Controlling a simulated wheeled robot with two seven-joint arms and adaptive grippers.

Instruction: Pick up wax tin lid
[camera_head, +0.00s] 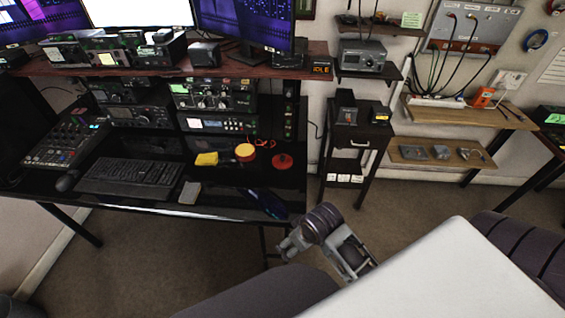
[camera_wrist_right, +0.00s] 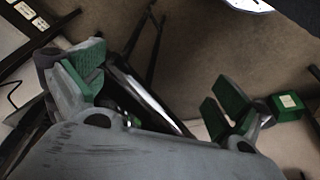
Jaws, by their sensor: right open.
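On the front right of the black desk lie a round yellow-topped tin (camera_head: 245,152) and a flat round red piece (camera_head: 282,161) with a small dark spot. The red piece looks like the wax tin lid and lies apart from the tin. My right gripper (camera_head: 328,248) is in front of and below the desk edge, well away from the lid. In the right wrist view, its green-padded fingers (camera_wrist_right: 155,88) are spread with nothing held between them. The lid cannot be made out there. My left gripper is not in view.
A yellow cloth (camera_head: 207,159) lies left of the tin. A keyboard (camera_head: 130,178) and mouse (camera_head: 67,181) sit further left. A dark bluish object (camera_head: 268,203) lies at the front edge. Radios (camera_head: 215,98) stand behind. A small black cabinet (camera_head: 357,142) stands to the right.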

